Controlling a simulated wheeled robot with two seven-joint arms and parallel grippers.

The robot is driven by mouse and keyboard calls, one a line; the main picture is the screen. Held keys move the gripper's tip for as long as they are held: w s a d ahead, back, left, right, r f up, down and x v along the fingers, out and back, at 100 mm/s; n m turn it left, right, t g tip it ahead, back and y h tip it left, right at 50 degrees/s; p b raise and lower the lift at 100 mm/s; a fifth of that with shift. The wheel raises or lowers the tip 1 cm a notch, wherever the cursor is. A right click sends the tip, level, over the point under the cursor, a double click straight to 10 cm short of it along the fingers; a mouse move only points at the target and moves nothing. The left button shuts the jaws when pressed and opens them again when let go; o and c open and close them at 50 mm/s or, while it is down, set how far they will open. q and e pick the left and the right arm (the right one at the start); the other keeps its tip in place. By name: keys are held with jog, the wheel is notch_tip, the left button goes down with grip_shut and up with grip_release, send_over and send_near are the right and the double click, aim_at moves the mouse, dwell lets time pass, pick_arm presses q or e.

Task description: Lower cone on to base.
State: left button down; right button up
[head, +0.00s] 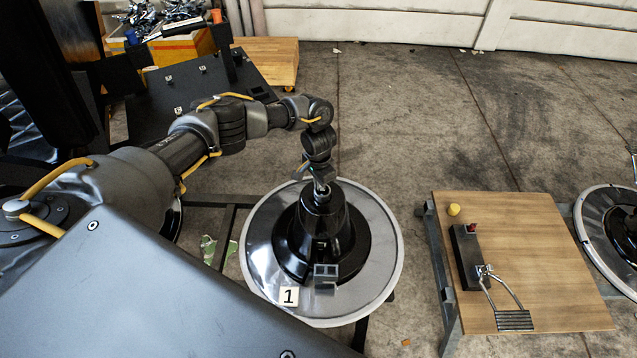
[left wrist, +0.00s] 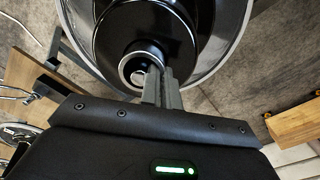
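The black cone (head: 338,235) stands upright over the middle of the round grey base (head: 374,278) with a white rim. I cannot tell whether its flared lower edge touches the base. In the left wrist view the cone (left wrist: 165,35) has an open round collar at its top. My left gripper (head: 321,190) reaches down to this collar from above. Its two fingers (left wrist: 162,72) are close together at the collar's rim, seemingly pinching its wall. My right gripper is not in view.
A small grey bracket (head: 325,273) and a "1" label (head: 288,296) are at the base's front. Another round base (head: 595,222) is at far right.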

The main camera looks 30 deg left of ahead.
pick_arm(q)
jog(key=shift+s+d+f, duration=0.1)
jog(key=shift+s+f, duration=0.05)
jog(key=shift+f, duration=0.1)
jog(key=c, duration=1.6)
grip_release()
jog(key=shift+f, duration=0.1)
jog(key=shift+o, duration=0.2)
jog(key=shift+s+d, duration=0.15)
jog(key=r+p, duration=0.9)
jog(key=shift+w+r, duration=0.1)
jog(key=shift+w, duration=0.15)
jog(key=shift+a+r+p, duration=0.1)
jog(key=shift+a+p, duration=0.15)
jog(key=shift+p, duration=0.05)
jog(key=shift+d, duration=0.1)
